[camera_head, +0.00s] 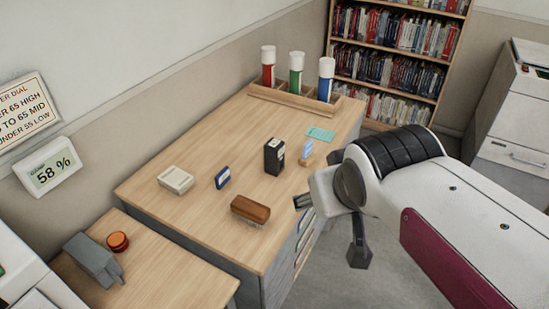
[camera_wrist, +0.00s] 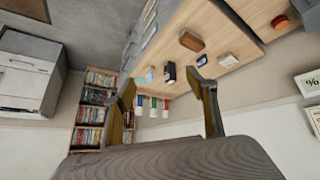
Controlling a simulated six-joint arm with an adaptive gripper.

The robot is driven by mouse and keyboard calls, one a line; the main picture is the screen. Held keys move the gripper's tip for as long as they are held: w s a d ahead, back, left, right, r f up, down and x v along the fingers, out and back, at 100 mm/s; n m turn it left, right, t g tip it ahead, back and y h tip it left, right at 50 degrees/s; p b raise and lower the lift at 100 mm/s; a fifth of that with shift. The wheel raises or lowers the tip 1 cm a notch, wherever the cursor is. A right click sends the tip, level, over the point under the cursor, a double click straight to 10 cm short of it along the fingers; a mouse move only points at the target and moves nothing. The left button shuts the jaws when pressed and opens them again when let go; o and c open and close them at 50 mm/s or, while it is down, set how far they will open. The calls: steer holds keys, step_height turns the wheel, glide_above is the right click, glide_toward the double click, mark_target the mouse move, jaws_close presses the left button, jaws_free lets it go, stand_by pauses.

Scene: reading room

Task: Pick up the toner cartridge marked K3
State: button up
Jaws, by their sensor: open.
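A black upright box with a pale label (camera_head: 274,156), which looks like the toner cartridge, stands on the wooden-topped cabinet (camera_head: 150,196). Its marking is too small to read. It also shows in the wrist view (camera_wrist: 168,74), beyond and between the fingers. My gripper (camera_head: 330,222) is open and empty, at the right of the cabinet's front edge, apart from the box. In the wrist view its two fingers (camera_wrist: 163,84) are spread wide.
Near the box are a brown-backed brush (camera_head: 250,209), a small blue item (camera_head: 222,178), a white box (camera_head: 175,179) and a blue-and-white card on a wooden stand (camera_head: 307,150). A rack (camera_head: 291,98) with red, green and blue tubes stands behind.

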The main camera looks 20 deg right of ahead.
steer(key=w+d+r+t+h, duration=0.15)
steer(key=w+d, duration=0.25)
steer(key=w, duration=0.6)
steer(key=w+d+r+t, duration=0.2)
steer(key=w+d+r, duration=0.1)
steer(key=w, duration=0.7)
steer(key=n+t+y, duration=0.4)
steer(key=n+y, duration=0.4)
steer(key=y, duration=0.3)
glide_above(281, 149)
steer(key=d, duration=0.5)
step_height(281, 149, down, 20)
steer(key=r, duration=0.1)
steer(key=s+f+y, duration=0.1)
steer(key=f, duration=0.1)
steer(key=s+a+f+g+y, duration=0.1)
steer(key=f, duration=0.2)
steer(key=s+f+y, duration=0.1)
steer(key=f, duration=0.1)
steer(key=shift+a+f+n+y, duration=0.2)
steer(key=shift+f+n+y, duration=0.05)
steer(key=shift+f+n, duration=0.15)
steer(key=shift+s+a+f+g+y, duration=0.1)
steer(key=shift+s+f+g+y, duration=0.2)
steer(key=shift+s+f, duration=0.15)
steer(key=shift+w, duration=0.1)
steer(key=shift+x, duration=1.25)
